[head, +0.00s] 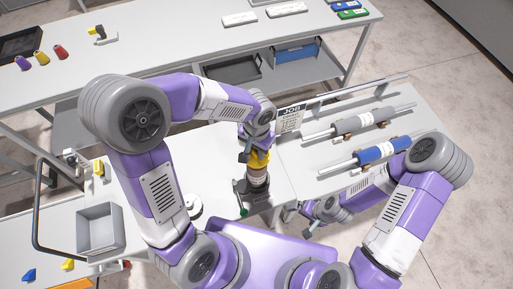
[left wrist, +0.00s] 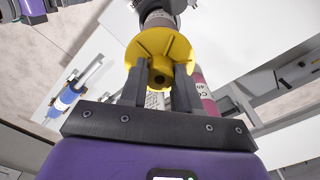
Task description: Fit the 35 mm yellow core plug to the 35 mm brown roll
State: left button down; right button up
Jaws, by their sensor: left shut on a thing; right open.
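My left gripper (head: 252,152) is shut on the yellow core plug (head: 262,158), over the brown roll (head: 257,175). The roll stands upright in a dark holder (head: 250,196). The plug and the roll end look close to in line. I cannot tell whether they touch or how far the plug is in. My right gripper (head: 300,230) is low at the right, open and apart from the roll.
A job card (head: 291,119) stands behind the holder. A grey roll (head: 357,122) and a blue roll (head: 382,151) lie on bars at the right. A grey bin (head: 100,228) is at the left. Several coloured plugs (head: 41,57) lie on the back table. A pink roll (left wrist: 206,98) shows in the wrist view.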

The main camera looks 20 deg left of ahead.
aim_at(257, 151)
pick_arm(q)
jog(key=shift+f+b, duration=1.5)
jog(key=shift+f, duration=0.15)
jog(key=c, duration=0.7)
grip_release()
jog(key=shift+c, duration=0.2)
notch_tip(257, 151, up, 8)
jog(key=shift+f+p, duration=0.2)
jog(key=shift+p, duration=0.25)
jog(key=shift+s, duration=0.1)
